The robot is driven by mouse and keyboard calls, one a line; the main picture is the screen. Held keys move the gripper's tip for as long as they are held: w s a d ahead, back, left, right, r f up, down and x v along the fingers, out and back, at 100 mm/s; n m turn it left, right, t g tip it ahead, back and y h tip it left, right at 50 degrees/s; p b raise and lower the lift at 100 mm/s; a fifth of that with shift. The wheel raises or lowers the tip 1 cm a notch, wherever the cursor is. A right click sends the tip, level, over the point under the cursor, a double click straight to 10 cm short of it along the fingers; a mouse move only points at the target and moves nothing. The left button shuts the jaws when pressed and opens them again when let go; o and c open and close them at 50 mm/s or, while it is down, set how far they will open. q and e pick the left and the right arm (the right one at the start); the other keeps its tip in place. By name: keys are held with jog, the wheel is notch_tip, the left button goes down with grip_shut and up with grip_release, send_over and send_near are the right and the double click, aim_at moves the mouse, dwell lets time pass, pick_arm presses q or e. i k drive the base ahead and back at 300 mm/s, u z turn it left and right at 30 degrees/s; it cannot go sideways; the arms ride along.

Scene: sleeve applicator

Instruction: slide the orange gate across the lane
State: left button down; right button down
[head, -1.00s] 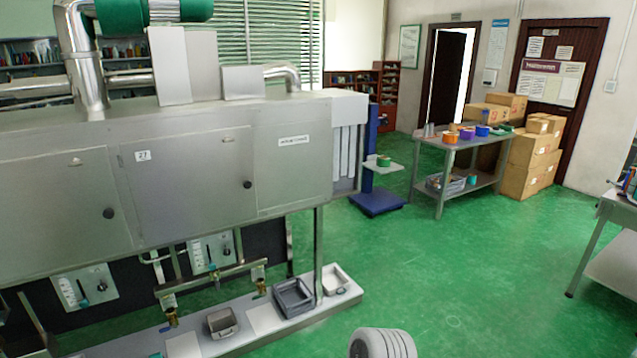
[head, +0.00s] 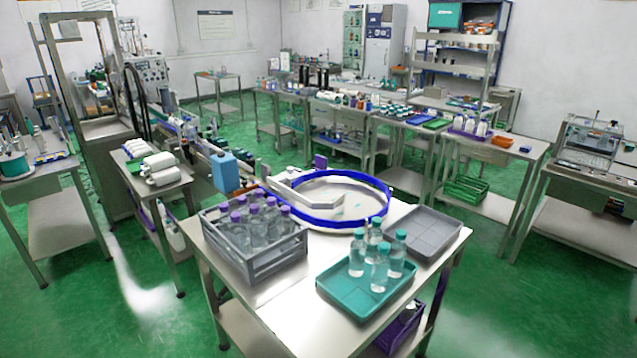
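A narrow lane (head: 203,146) runs from the back left toward a round table with a blue rim (head: 377,185). A small orange-brown piece (head: 244,190) shows at the lane's near end, beside a blue jug (head: 225,172). It is too small to tell whether it is the orange gate or how it sits across the lane. Neither of my grippers is in view.
A steel table in front holds a grey crate (head: 213,219) of purple-capped bottles, a teal tray (head: 338,301) with several teal-capped bottles, and an empty grey tray (head: 424,232). A side table (head: 134,152) stands left. Green floor (head: 110,305) is open at front left.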

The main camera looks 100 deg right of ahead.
aim_at(240, 192)
jog(key=z, duration=1.45)
jog(key=i, duration=3.15)
jog(key=u, duration=4.15)
